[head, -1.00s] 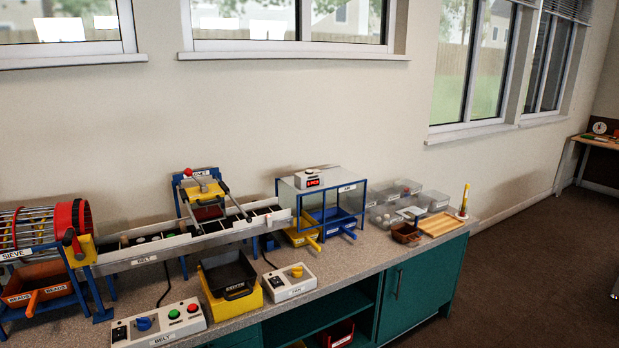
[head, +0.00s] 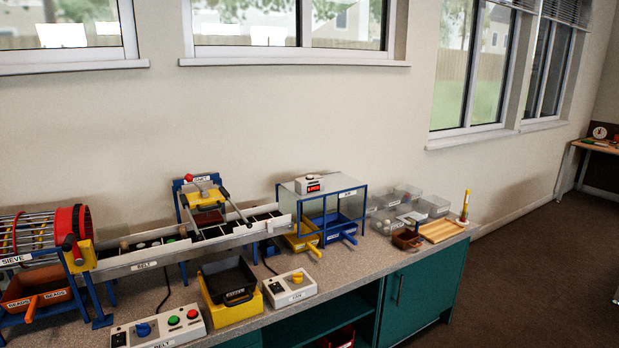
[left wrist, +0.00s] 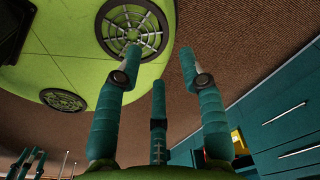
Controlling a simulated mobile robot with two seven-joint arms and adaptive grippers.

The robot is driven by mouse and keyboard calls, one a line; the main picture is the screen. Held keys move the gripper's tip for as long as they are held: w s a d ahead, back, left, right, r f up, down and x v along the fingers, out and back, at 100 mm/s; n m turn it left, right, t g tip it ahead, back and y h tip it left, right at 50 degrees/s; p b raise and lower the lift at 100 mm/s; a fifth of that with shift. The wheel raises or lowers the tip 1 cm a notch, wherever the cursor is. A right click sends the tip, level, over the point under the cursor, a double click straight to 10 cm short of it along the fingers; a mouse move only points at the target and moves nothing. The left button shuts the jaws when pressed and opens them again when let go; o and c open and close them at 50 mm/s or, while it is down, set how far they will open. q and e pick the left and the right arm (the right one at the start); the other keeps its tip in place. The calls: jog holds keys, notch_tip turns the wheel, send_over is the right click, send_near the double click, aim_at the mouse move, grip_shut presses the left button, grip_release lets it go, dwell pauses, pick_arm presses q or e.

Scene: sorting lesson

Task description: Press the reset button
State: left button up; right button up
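A small white counter box (head: 310,184) with a red lit display sits on top of a clear-walled case in the head view. A belt control box (head: 160,328) at the front left has a blue knob (head: 143,329), a green button (head: 173,320) and a red button (head: 192,314). I cannot read which button is the reset. My left gripper (left wrist: 160,66) shows in its wrist view with teal fingers spread and nothing between them. Teal fingers, seemingly of my right gripper (left wrist: 28,160), show at that view's lower left, apart at the tips. Neither gripper is in the head view.
A long belt trough (head: 190,251) runs along the bench between the sieve drum (head: 72,232) and the clear case. A black tray (head: 231,279) and another control box (head: 289,289) stand before it. Clear bins and a wooden tray (head: 441,231) are at right. Floor is open at right.

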pick_arm(q)
grip_shut()
dwell(1.2)
